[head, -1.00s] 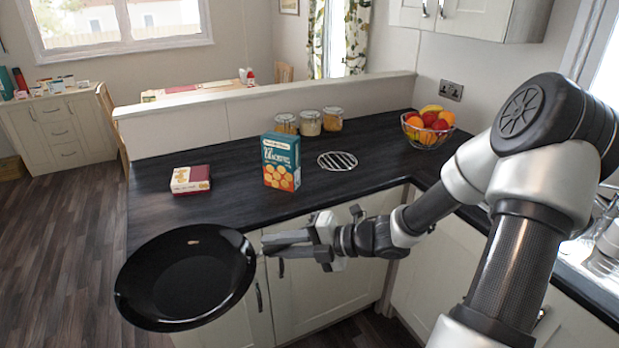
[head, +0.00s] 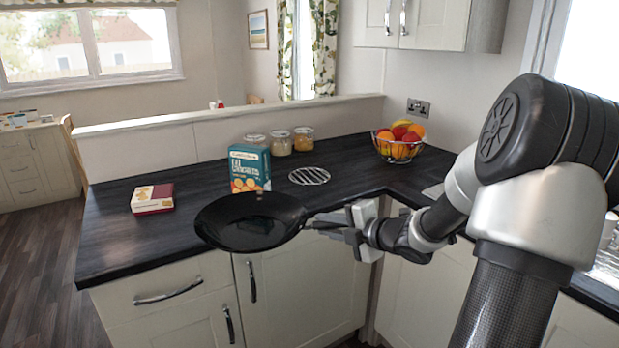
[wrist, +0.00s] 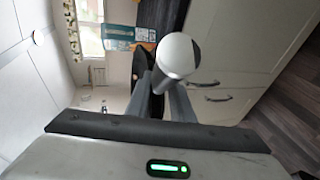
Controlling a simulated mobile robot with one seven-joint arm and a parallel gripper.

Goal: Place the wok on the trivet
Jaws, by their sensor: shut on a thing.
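The black wok (head: 250,222) is held out in front of the counter's front edge in the head view, roughly level, its far rim overlapping the cracker box in the picture. My gripper (head: 322,224) is shut on the wok's handle, to the right of the pan. In the wrist view my gripper's fingers (wrist: 165,100) show with a rounded pale end in front of them, and part of the dark wok (wrist: 141,62) shows behind. The round metal trivet (head: 309,176) lies bare on the dark counter, beyond the wok and to its right.
A teal cracker box (head: 248,168) stands on the counter (head: 110,230) left of the trivet. A red and white box (head: 152,198) lies farther left. Several jars (head: 279,143) stand behind, by the low wall. A wire fruit bowl (head: 398,146) is to the right.

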